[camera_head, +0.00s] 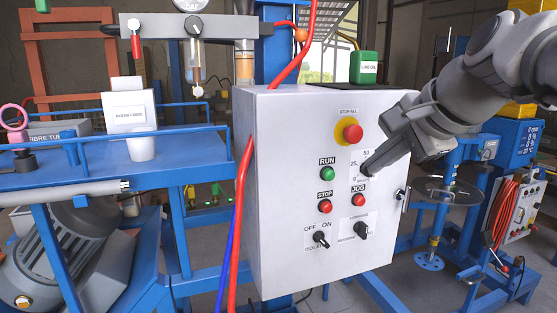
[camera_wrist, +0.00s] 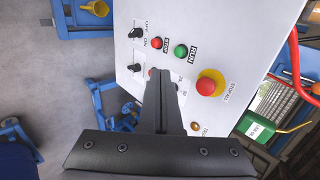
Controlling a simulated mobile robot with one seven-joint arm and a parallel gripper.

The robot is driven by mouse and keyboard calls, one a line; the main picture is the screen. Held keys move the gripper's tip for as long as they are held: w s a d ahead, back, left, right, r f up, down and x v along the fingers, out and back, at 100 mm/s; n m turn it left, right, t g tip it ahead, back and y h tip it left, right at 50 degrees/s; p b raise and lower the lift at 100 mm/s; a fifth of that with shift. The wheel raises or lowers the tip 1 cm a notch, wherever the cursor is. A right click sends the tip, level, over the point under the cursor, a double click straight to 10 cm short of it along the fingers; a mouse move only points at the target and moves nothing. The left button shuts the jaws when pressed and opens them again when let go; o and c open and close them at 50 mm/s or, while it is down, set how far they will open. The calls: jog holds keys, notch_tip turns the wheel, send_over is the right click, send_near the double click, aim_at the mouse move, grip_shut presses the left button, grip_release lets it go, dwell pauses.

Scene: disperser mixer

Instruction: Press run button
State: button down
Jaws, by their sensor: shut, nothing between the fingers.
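The green run button (camera_head: 327,174) sits on the front of a white control box, under the label RUN. It also shows in the wrist view (camera_wrist: 181,51), above and right of my fingertips. My gripper (camera_head: 368,171) is shut and empty. In the head view its tip is in front of the speed dial, right of the run button and apart from it. In the wrist view my gripper (camera_wrist: 163,73) covers part of the panel, hiding the dial and most of the jog button.
On the white control box (camera_head: 275,230) are a red stop button (camera_head: 325,206), a jog button (camera_head: 358,200), a large red stop-all button (camera_head: 353,133) and two black switches. A red hose (camera_head: 240,205) runs along the box's left edge. A green container (camera_head: 364,68) stands on top.

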jog(key=shift+w+d+r+m, duration=0.2)
jog(key=shift+w+r+m, duration=0.1)
jog(key=shift+w+r, duration=0.15)
jog(key=shift+f, duration=0.1)
send_near(331, 177)
notch_tip(331, 177, down, 4)
jog(key=w, duration=0.1)
jog(key=w+a+p, duration=0.1)
jog(key=w, duration=0.1)
jog(key=shift+w+a+f, duration=0.1)
jog(key=shift+w+a, duration=0.05)
jog(key=shift+w, duration=0.4)
